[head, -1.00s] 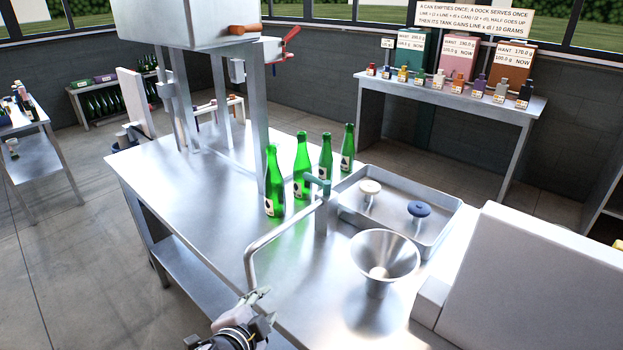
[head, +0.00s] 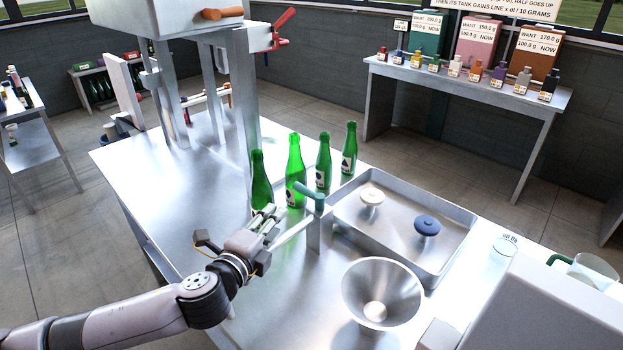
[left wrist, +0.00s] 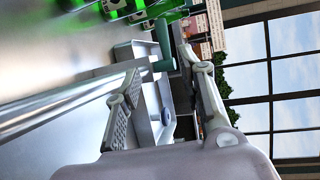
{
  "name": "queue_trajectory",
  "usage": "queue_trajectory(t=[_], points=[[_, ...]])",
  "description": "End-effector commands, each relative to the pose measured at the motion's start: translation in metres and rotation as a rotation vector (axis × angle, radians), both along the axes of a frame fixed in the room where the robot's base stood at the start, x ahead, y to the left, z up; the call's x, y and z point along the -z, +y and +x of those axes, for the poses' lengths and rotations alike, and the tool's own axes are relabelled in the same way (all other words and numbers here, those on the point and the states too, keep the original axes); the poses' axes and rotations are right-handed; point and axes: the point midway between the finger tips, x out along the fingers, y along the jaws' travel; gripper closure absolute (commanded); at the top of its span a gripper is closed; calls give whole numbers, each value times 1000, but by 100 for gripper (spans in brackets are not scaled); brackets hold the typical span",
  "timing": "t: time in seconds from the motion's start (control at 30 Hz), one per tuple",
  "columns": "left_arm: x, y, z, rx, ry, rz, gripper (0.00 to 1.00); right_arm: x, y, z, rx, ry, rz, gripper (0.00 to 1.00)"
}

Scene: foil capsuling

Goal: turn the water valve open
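The water valve is a teal handle (head: 308,194) on top of an upright metal tap post (head: 313,232). A bent metal spout pipe (head: 291,232) runs from it, partly hidden by my left gripper. My left gripper (head: 272,220) is just left of the handle, over the pipe. In the left wrist view, the two fingers are apart, and the teal handle (left wrist: 162,45) shows beyond and between their tips. I see no contact with the handle. The silvery pipe (left wrist: 60,98) passes behind the near finger there. My right gripper is in neither view.
Several green bottles (head: 294,172) stand close behind the tap. A metal tray (head: 455,245) with a cream knob (head: 371,196) and a blue knob (head: 427,225) lies to its right. A metal funnel (head: 382,292) is in front. The bench's left part (head: 165,200) is clear.

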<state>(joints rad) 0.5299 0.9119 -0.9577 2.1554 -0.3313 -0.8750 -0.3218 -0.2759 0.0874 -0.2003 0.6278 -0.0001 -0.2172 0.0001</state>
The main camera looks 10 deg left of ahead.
Motion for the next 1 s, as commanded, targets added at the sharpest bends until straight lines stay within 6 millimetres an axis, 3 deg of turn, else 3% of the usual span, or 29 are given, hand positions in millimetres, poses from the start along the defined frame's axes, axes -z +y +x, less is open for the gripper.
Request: queue_trajectory(t=[0.17, 0.33, 0.47, 0.57, 0.8, 1.0], points=[[0, -2, 13, 0, -3, 3, 64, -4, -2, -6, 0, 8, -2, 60], [4, -7, 41, -1, -4, 2, 64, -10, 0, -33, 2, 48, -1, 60], [9, -12, 66, 0, -2, 2, 64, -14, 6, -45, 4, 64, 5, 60], [13, -16, 85, 0, -2, 2, 64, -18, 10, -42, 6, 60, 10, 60], [22, -24, 127, 0, -2, 2, 64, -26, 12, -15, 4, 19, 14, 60], [28, -29, 153, 0, -2, 2, 64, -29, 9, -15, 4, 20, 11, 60]])
